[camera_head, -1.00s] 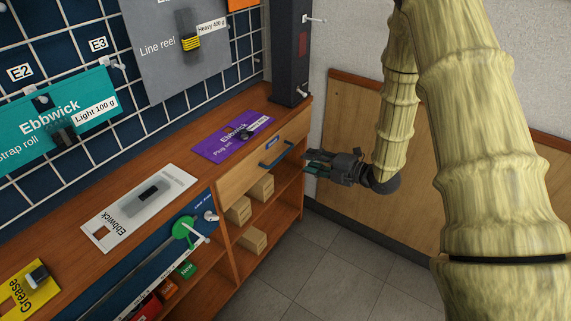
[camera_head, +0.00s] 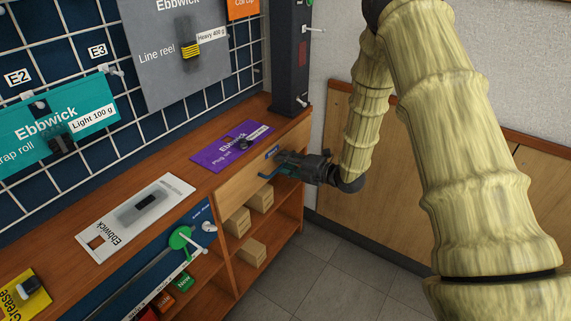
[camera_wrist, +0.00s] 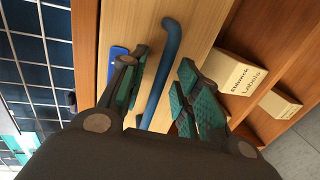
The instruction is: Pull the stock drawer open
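The stock drawer (camera_head: 242,176) is a light wooden front under the counter top, and it looks closed. Its blue bar handle (camera_wrist: 160,65) runs between the two fingers in the wrist view. The handle's left end (camera_head: 265,176) shows in the head view, and the rest is hidden by my gripper. My gripper (camera_head: 284,163) is at the drawer front. In the wrist view my gripper (camera_wrist: 160,90) is open, with teal pads on both sides of the handle. A gap shows between the handle and the right finger.
Open shelves below the drawer hold cardboard boxes (camera_head: 237,222). A purple card (camera_head: 232,147) lies on the counter (camera_head: 185,152) above the drawer. A dark post (camera_head: 290,60) stands at the counter's right end. The floor (camera_head: 310,265) before the shelves is clear.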

